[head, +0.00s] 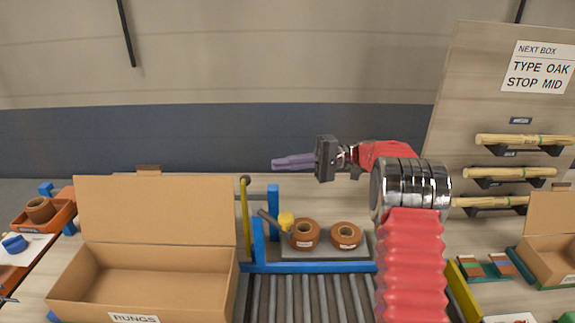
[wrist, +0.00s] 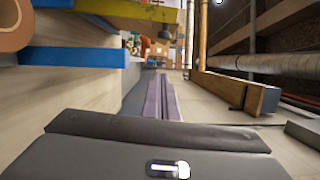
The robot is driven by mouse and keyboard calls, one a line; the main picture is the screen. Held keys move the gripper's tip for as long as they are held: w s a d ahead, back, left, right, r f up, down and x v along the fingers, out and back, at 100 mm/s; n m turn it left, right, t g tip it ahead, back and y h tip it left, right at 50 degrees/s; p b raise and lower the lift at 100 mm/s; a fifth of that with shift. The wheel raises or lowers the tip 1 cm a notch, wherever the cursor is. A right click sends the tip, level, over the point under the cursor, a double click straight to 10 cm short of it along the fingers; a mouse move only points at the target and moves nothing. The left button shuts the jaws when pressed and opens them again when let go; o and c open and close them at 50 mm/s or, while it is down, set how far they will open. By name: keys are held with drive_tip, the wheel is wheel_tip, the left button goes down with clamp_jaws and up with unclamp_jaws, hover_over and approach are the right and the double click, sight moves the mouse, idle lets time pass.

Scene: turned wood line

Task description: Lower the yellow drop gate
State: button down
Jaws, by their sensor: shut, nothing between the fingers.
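The yellow drop gate (head: 245,220) appears as a narrow upright yellow bar with a dark knob at its top, beside the blue frame (head: 273,212) at the roller track's far end. My gripper (head: 278,162) is shut and empty, its purple fingers pointing left. In the head picture it is above and to the right of the gate's knob, apart from it. The wrist view shows the closed fingers (wrist: 160,98), with a blue bar (wrist: 75,57) to their left and a yellow part at the top that I cannot identify surely.
An open cardboard box marked RUNGS (head: 150,270) stands left of the rollers (head: 305,298). Brown tape rolls (head: 346,236) and a yellow-knobbed handle (head: 286,221) sit behind the blue crossbar. A board with wooden rungs (head: 510,173) stands at right. The air left of the fingers is clear.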

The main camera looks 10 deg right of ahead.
sight(249, 177)
drive_tip(key=s+a, duration=0.4)
drive_tip(key=a, duration=0.3)
drive_tip(key=shift+s+a+r, duration=0.15)
drive_tip(key=shift+a+r, duration=0.1)
drive_tip(key=shift+a, duration=0.1)
drive_tip(key=shift+s+r, duration=0.1)
drive_tip(key=shift+s, duration=0.05)
drive_tip(key=shift+s+a+r+n, duration=0.2)
drive_tip(key=shift+s+r+n, duration=0.1)
drive_tip(key=shift+s+n, duration=0.3)
drive_tip(key=s+n, duration=0.1)
drive_tip(key=s, duration=0.2)
drive_tip(key=s+a+n+h, duration=0.1)
drive_tip(key=s+n, duration=0.1)
drive_tip(key=s, duration=0.1)
drive_tip(key=s+r+n, duration=0.1)
drive_tip(key=s, duration=0.2)
drive_tip(key=shift+s+a+n+t, duration=0.35)
drive_tip(key=shift+n+t, duration=0.05)
drive_tip(key=shift+s+a+f+n+h, duration=0.1)
drive_tip(key=shift+s+f+n+h, duration=0.1)
drive_tip(key=shift+s, duration=0.25)
drive_tip(key=shift+s+a+f+n+h, duration=0.1)
drive_tip(key=shift+s+n, duration=0.1)
drive_tip(key=shift+s, duration=0.2)
drive_tip(key=shift+r, duration=0.1)
